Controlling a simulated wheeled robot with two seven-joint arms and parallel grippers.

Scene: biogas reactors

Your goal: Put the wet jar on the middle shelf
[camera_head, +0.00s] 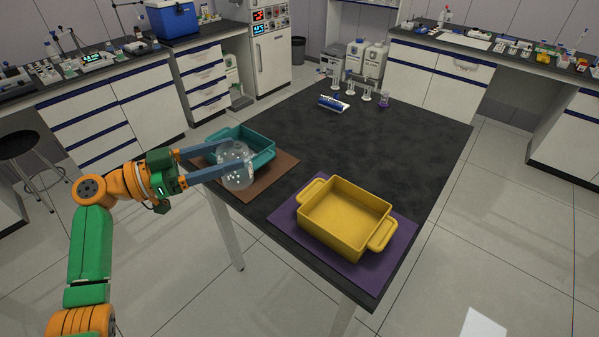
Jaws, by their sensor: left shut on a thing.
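A clear, round glass jar (236,178) is between the fingers of my left gripper (243,157), which is shut on it. The jar is at the near side of the teal tray (268,141) and overlaps it in the picture. I cannot tell whether the jar touches the tray or the brown mat (284,167) below. Whether the jar is wet does not show clearly. My right gripper is not in view. I cannot make out a middle shelf for certain.
A yellow tray (345,215) stands on a purple mat (400,232) at the near end of the dark table (385,135). A blue rack (333,102) and small glassware stand at the far end. The table's middle is clear. Cabinets line the walls; a stool (20,145) is at left.

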